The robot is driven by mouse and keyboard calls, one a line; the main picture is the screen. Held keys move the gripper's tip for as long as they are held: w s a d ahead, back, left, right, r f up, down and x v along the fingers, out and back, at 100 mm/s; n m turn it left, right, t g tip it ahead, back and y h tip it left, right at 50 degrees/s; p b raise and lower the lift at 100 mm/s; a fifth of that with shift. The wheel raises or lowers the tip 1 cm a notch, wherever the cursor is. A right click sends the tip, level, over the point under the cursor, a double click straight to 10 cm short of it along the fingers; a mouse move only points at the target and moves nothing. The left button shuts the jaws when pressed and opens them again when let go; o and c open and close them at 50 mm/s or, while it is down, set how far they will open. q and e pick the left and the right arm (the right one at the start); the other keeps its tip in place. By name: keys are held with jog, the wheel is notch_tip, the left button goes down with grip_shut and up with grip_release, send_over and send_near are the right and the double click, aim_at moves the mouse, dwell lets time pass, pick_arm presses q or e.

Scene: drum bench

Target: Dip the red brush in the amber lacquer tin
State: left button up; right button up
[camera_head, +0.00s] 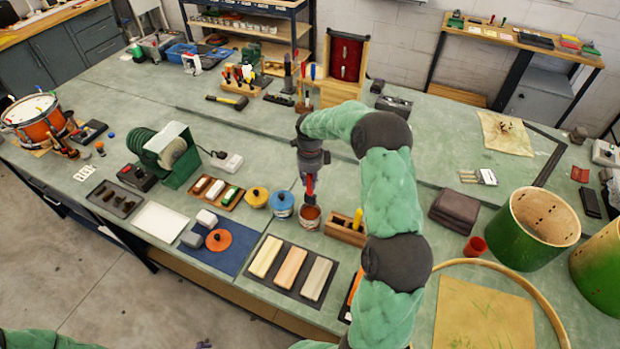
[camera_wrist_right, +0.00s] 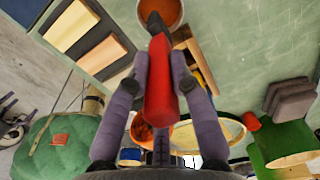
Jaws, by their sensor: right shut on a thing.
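The red brush (camera_head: 309,186) is upright in my right gripper (camera_head: 310,176), above the amber lacquer tin (camera_head: 309,218). The tin is open, with orange-brown lacquer inside. In the right wrist view, the brush's red handle (camera_wrist_right: 158,90) lies between the two fingers of my right gripper (camera_wrist_right: 159,62), which is shut on it. The dark brush end overlaps the near edge of the tin (camera_wrist_right: 161,10) there. I cannot tell whether the tip is inside the rim or just over it. My left gripper is out of view.
A blue-lidded tin (camera_head: 281,205) and a yellow-lidded tin (camera_head: 255,197) stand left of the amber tin. A wooden holder (camera_head: 342,233) stands close on its right. A dark tray with wood blocks (camera_head: 291,270) lies in front. Green drum shells (camera_head: 545,228) stand far right.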

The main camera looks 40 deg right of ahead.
aim_at(310, 196)
jog(key=shift+f+b, duration=0.75)
jog(key=shift+f, duration=1.1)
jog(key=shift+f+b, duration=2.5)
jog(key=shift+f, duration=0.4)
jog(key=shift+r, duration=0.15)
jog(key=shift+r+p, duration=1.6)
jog(key=shift+r, duration=2.05)
jog(key=shift+s, duration=0.15)
